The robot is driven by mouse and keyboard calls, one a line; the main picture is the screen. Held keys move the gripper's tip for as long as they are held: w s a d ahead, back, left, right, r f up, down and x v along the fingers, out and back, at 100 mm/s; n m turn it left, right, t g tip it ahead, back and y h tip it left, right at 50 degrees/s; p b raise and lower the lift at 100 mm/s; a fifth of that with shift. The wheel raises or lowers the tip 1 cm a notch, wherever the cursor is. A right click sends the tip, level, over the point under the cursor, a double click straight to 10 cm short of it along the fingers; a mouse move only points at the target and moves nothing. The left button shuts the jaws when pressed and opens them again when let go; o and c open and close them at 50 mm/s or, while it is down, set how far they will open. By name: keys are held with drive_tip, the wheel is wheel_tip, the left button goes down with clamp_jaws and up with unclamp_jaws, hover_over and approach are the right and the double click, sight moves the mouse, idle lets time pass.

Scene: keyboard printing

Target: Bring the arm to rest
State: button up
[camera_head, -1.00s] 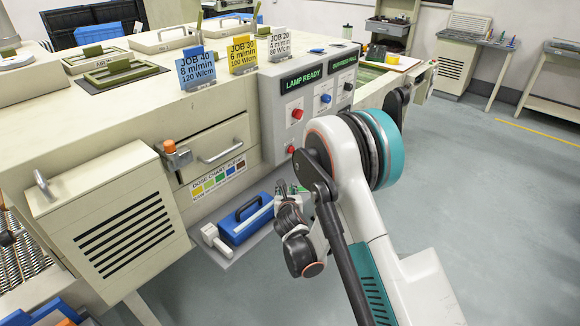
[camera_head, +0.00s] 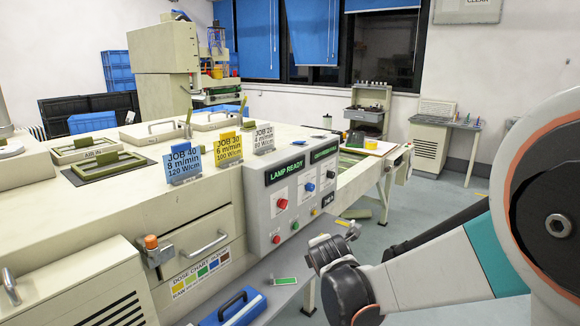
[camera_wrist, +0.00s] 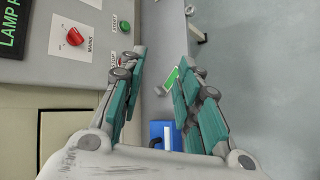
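My arm reaches in from the right in the head view, with its elbow large at the right edge. My gripper (camera_head: 349,230) is just right of the control panel (camera_head: 291,196), above the grey shelf and partly hidden by my wrist. In the wrist view my gripper (camera_wrist: 161,57) shows two teal-padded fingers spread apart with nothing held between them. The panel with its red MAINS knob (camera_wrist: 75,36) is to the left of the fingers there.
A blue case (camera_head: 235,309) sits on the grey shelf (camera_head: 268,270) below the panel, beside a small green-topped item (camera_head: 287,281). Yellow, blue and white job cards (camera_head: 228,150) stand on the machine top. Open floor lies at the right.

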drive_tip(key=s+d+r+m+g, duration=0.1)
drive_tip(key=s+d+r+m, duration=0.1)
drive_tip(key=s+d+m, duration=0.2)
drive_tip(key=s+d+r+m+g, duration=0.1)
drive_tip(key=s+d+m, duration=0.2)
drive_tip(key=s+m, duration=0.7)
drive_tip(key=s+d+r+m+g, duration=0.1)
drive_tip(key=s+d+m, duration=0.3)
drive_tip(key=s, duration=1.4)
drive_tip(key=r+m, duration=0.1)
drive_tip(key=m, duration=0.2)
drive_tip(key=shift+s+d+r+m+g, duration=0.2)
drive_tip(key=shift+d+r+m+g, duration=0.1)
drive_tip(key=shift+r+m+g, duration=0.1)
